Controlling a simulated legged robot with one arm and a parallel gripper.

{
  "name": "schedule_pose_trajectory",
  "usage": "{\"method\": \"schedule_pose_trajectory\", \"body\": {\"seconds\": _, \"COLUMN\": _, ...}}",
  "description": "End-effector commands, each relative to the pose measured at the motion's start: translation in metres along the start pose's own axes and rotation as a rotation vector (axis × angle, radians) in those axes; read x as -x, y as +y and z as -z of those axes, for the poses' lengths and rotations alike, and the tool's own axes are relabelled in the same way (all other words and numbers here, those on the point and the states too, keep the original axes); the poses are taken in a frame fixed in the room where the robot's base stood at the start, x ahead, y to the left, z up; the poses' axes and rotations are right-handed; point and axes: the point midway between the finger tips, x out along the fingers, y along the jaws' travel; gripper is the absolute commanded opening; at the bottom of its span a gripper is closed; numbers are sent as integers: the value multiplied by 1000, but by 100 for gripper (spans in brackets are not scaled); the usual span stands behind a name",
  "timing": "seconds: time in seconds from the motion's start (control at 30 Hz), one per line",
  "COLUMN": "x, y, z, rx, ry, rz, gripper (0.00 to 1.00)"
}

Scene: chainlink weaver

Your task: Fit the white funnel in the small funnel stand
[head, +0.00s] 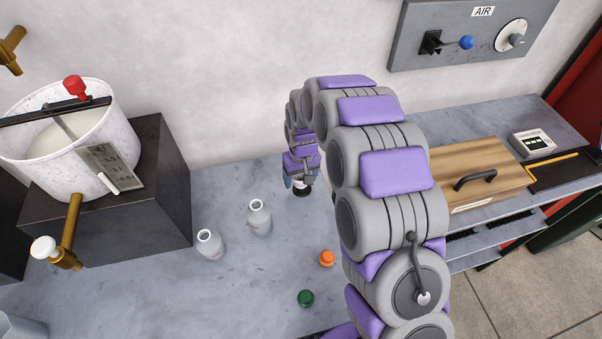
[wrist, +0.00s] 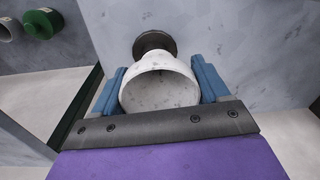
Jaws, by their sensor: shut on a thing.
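My gripper (wrist: 160,88) is shut on the white funnel (wrist: 160,85), with one blue finger on each side of its wide bowl. The bowl's open mouth faces the wrist camera. A dark round piece (wrist: 155,42), which looks like the small funnel stand, shows just beyond the funnel. The funnel's narrow end is hidden, so I cannot tell whether it sits in the stand or above it. In the head view my gripper (head: 301,182) is low over the bench near the wall, with the dark piece (head: 302,191) right under it.
Two pale bottles (head: 259,217) (head: 209,244) stand left of my gripper. An orange cap (head: 327,258) and a green cap (head: 306,298) lie on the grey bench (head: 250,290). A white bucket (head: 80,135) on a dark block is at left, a wooden box (head: 478,178) at right.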

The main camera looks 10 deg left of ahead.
Motion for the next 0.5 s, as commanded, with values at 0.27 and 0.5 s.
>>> {"method": "schedule_pose_trajectory", "body": {"seconds": 0.27, "x": 0, "y": -1, "z": 0, "rx": 0, "ry": 3, "rz": 4, "gripper": 80}}
{"method": "schedule_pose_trajectory", "body": {"seconds": 0.5, "x": -1, "y": -2, "z": 1, "rx": 0, "ry": 2, "rz": 3, "gripper": 100}}
